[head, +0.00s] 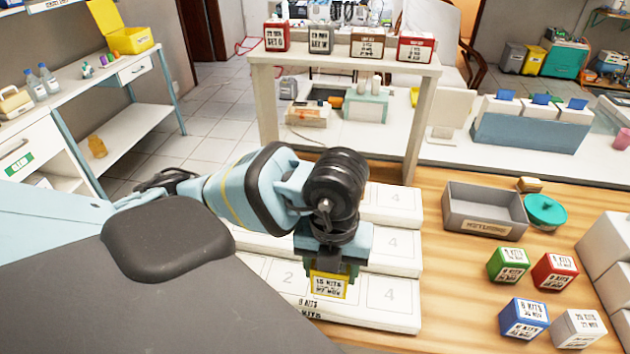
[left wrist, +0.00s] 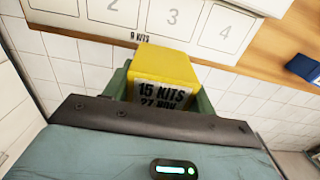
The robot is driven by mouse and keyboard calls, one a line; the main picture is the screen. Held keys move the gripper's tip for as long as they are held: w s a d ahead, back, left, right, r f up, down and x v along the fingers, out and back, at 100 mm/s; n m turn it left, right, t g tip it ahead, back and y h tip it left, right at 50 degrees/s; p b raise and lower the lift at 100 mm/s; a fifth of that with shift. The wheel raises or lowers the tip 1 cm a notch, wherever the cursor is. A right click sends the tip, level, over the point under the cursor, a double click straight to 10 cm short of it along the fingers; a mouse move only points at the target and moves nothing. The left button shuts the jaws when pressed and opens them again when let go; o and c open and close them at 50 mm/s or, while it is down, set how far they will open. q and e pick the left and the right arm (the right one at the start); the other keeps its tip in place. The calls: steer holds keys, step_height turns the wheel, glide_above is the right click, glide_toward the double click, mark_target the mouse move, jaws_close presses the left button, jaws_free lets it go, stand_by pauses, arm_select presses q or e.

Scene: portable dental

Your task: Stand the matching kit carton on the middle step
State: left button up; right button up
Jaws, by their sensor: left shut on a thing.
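A yellow kit carton (head: 328,287) with a white label reading "15 KITS" is in my left gripper (head: 332,268). In the left wrist view the carton (left wrist: 165,70) sits between the green fingers, its label towards the camera. The white stepped stand (head: 385,318) has three steps with numbered squares; 2 and several 4s show. The carton appears over the lowest step in the head view; whether it touches is unclear. My arm hides much of the middle and top steps. A "9 KITS" label (left wrist: 140,37) shows on the stand's front edge in the left wrist view. My right gripper is out of view.
Green (head: 508,264), red (head: 555,271), blue (head: 523,318) and grey (head: 578,328) cartons stand on the wooden table right of the stand. A grey tray (head: 485,210) and a teal round container (head: 545,211) are behind them. A raised shelf (head: 345,59) holds several labelled cartons.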

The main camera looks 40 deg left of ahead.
arm_select(q)
steer(key=w+a, duration=0.2)
steer(key=w, duration=0.2)
steer(key=w+a+f, duration=0.1)
steer(key=w+a, duration=0.1)
steer(key=w, duration=0.3)
steer(key=w+a, duration=0.3)
steer(key=w, duration=0.1)
steer(key=shift+w+f, duration=0.2)
steer(key=shift+w, duration=0.05)
steer(key=shift+w, duration=0.1)
steer(key=shift+w+a, duration=0.1)
steer(key=shift+w, duration=0.15)
steer(key=shift+f, duration=1.75)
steer(key=shift+f, duration=0.2)
steer(key=o, duration=1)
step_height(320, 180, up, 12)
steer(key=shift+r, duration=0.2)
